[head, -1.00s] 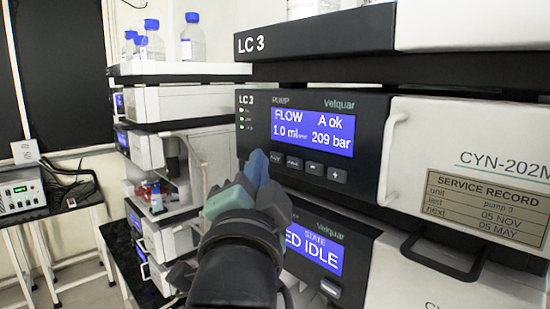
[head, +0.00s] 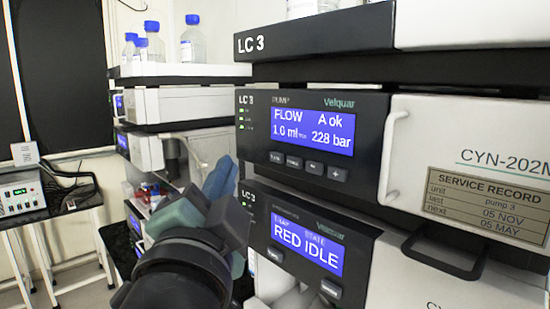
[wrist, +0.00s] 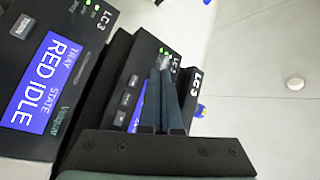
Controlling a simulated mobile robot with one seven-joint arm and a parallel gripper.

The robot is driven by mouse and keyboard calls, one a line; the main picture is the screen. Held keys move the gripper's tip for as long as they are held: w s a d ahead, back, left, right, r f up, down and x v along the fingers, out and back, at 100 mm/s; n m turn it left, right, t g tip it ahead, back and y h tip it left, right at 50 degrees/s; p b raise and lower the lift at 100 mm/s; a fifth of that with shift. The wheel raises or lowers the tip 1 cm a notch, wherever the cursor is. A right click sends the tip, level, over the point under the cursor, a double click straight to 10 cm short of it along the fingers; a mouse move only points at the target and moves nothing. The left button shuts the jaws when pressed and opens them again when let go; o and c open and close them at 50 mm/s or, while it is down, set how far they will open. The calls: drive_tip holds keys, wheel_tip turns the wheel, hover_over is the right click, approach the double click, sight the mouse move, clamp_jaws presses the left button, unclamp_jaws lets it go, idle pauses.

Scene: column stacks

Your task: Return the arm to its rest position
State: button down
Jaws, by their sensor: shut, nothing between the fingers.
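My gripper (head: 222,172) is in the lower middle of the head view, in front of the left side of the LC 3 stack. In the wrist view its dark fingers (wrist: 161,78) are together with nothing held. The pump module (head: 310,135) has a blue display reading FLOW 1.0 ml, A ok, 228 bar. Below it, the tray module's display (head: 307,245) reads RED IDLE; it also shows sideways in the wrist view (wrist: 48,82). My wrist hides part of the stack's lower left.
A white door with a handle (head: 390,155) and a service record label (head: 486,205) is at the right. A dark handle (head: 443,262) juts out below it. A second stack with blue-capped bottles (head: 192,38) stands behind at left. A bench instrument (head: 20,192) is at far left.

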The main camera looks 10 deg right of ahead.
idle(0.4)
drive_tip(key=s+d+r+n+t+y+b, duration=0.1)
drive_tip(key=s+r+n+t+y, duration=0.2)
drive_tip(key=s+r+n+t, duration=0.4)
drive_tip(key=s+r+n, duration=0.3)
drive_tip(key=s+n, duration=0.2)
drive_tip(key=n, duration=0.1)
drive_tip(key=shift+s+r+n+y, duration=0.3)
drive_tip(key=shift+r, duration=0.05)
idle(4.3)
